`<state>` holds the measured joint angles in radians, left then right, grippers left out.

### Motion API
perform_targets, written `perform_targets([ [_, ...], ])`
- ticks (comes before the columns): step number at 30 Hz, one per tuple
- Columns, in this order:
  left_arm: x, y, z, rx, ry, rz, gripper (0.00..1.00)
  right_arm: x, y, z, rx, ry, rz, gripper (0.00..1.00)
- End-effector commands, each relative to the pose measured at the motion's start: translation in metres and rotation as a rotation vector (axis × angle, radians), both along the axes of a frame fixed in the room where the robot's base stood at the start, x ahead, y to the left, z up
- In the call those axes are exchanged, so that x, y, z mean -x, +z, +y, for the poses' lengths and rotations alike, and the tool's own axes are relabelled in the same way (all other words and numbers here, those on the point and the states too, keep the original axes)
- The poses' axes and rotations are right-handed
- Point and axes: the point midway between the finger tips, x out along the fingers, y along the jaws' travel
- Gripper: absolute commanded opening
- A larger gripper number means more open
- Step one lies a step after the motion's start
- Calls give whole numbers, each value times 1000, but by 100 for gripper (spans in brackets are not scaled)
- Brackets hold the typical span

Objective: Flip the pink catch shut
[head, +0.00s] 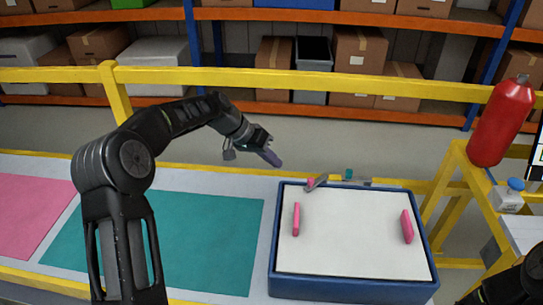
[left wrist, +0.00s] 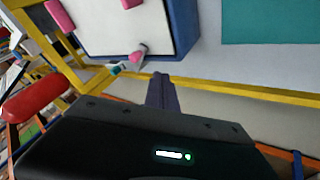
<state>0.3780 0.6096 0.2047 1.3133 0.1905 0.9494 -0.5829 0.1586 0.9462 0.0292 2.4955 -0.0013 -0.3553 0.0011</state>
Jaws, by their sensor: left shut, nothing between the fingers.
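The module is a blue box (head: 350,290) with a white top panel (head: 350,240). The pink catch (head: 311,183) sits at the panel's back edge, left of centre, with a small grey lever standing at a slant beside it. In the left wrist view the pink catch (left wrist: 136,57) shows near the panel edge, with its pale lever against it. My left gripper (head: 274,159) is shut and empty, in the air behind and left of the catch, not touching it. Its closed fingers show in the left wrist view (left wrist: 162,90). My right gripper is out of view.
Two pink handles (head: 296,219) (head: 407,226) stand on the panel. A teal part (head: 349,174) sits right of the catch on the back edge. A yellow rail (head: 300,80) runs behind. A red extinguisher (head: 502,120) stands at right. Teal and pink mats lie left.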

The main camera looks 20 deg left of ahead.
Motion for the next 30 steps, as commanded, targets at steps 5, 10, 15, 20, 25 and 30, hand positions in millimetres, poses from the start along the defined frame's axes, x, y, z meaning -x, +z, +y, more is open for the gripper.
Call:
perform_targets([
  [5, -11, -27, -19, 1, -2, 3, 0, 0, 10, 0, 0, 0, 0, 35],
  [10, -22, -51, -38, 1, -3, 1, 0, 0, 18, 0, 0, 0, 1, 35],
  [15, -19, -49, -62, 0, -3, -1, 0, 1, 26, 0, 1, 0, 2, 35],
  [20, -18, -51, -71, -1, 0, 0, 0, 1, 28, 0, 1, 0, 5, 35],
  [25, -18, -52, -73, -1, 1, -1, 0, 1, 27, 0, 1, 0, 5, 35],
  [30, -18, -52, -72, -1, 1, -1, 0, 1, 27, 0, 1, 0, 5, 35],
])
